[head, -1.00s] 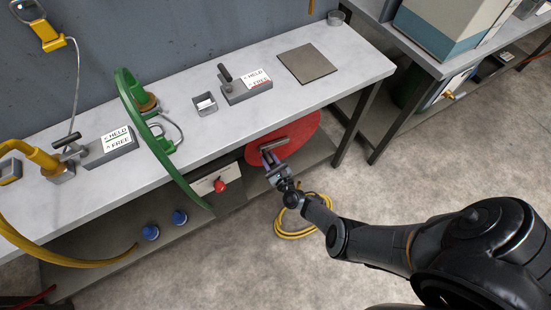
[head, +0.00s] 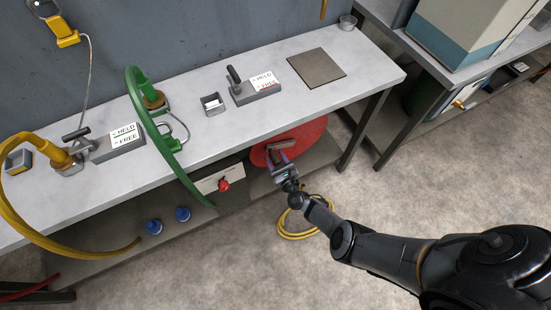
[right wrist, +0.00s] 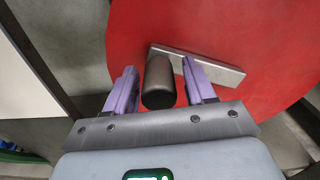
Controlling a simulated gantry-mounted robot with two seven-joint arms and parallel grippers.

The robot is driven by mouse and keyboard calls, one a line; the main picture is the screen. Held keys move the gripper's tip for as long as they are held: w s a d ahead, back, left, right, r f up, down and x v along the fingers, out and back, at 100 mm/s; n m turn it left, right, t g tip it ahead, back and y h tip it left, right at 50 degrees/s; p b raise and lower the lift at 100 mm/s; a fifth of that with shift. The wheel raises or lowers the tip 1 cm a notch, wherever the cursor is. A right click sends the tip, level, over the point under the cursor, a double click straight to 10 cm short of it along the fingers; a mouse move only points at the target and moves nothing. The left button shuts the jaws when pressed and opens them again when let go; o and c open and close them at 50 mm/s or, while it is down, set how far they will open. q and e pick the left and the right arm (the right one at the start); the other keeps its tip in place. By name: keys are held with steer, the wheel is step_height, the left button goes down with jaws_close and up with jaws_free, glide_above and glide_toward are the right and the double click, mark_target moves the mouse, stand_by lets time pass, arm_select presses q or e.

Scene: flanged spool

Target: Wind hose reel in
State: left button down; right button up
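The hose reel is a red disc (head: 300,140) below the bench's front edge, with a pale crank bar (right wrist: 215,68) across its face. A dark cylindrical crank knob (right wrist: 159,85) stands out from the bar. My right gripper (head: 280,153) is at the reel face. In the right wrist view its two purple fingers (right wrist: 160,72) are open, one on each side of the knob, with a narrow gap showing on both sides. A coil of yellow hose (head: 290,236) lies on the floor under the reel. My left gripper is not in view.
The bench top (head: 215,135) holds two HELD/FREE lever boxes (head: 257,88), a green hose (head: 140,115), a yellow hose (head: 25,225) and a flat plate (head: 316,68). A red knob (head: 224,184) and blue caps (head: 182,214) sit below. Floor at right is open.

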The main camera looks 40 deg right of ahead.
stand_by(0.3)
steer(key=shift+s+a+r, duration=0.1)
steer(key=shift+s, duration=0.15)
steer(key=s+a+p, duration=0.1)
steer(key=s+p, duration=0.3)
steer(key=s, duration=0.6)
steer(key=shift+a, duration=0.4)
